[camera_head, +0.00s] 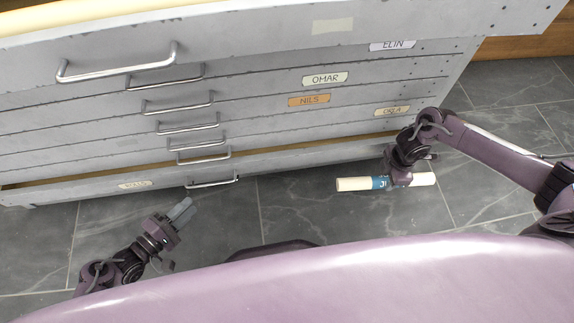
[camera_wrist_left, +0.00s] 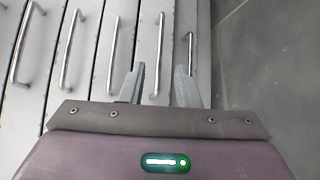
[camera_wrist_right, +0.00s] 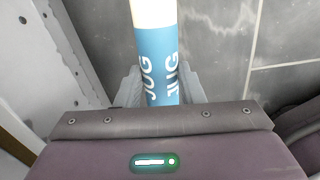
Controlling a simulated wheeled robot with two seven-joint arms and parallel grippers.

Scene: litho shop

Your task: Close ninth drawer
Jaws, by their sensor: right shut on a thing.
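A grey cabinet of stacked drawers (camera_head: 70,125) fills the back of the head view. The lowest drawer (camera_head: 85,193) stands slightly out, with a brown wooden strip showing behind its front. Its handle (camera_head: 212,182) is a metal bar, also seen in the left wrist view (camera_wrist_left: 190,50). My left gripper (camera_head: 182,209) is open and empty, just in front of and below that handle, apart from it. My right gripper (camera_head: 397,179) is shut on a cream roll (camera_head: 355,184) with a blue band; the band reads JUG in the right wrist view (camera_wrist_right: 158,68).
The top drawer front (camera_head: 245,45) has a larger-looking handle (camera_head: 118,62) and juts toward me; whether it is open I cannot tell. Name labels include OMAR (camera_head: 325,78) and NILS (camera_head: 309,100). Grey tiled floor (camera_head: 310,215) is clear between my arms.

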